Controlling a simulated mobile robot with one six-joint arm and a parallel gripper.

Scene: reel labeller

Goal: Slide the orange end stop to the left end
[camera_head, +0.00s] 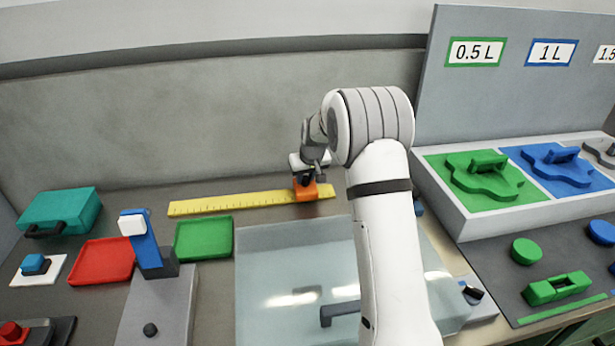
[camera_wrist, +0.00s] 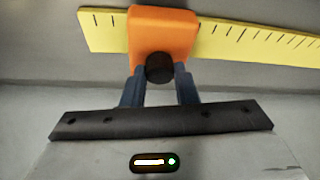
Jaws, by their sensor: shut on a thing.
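The orange end stop (camera_head: 305,191) sits around the yellow ruler (camera_head: 235,203), near the ruler's right end in the head view. Most of the ruler with its scale marks lies bare to the left of it. My gripper (camera_head: 306,178) is at the stop. In the wrist view the orange stop (camera_wrist: 162,35) has a black knob (camera_wrist: 159,68) on its near side. The fingertips are partly hidden against the stop.
A green tray (camera_head: 204,238), a red tray (camera_head: 101,261) and a teal case (camera_head: 60,212) stand left of my arm. A blue upright lever (camera_head: 143,245) rises between the trays. A clear panel (camera_head: 290,265) lies before the ruler. The wall is close behind it.

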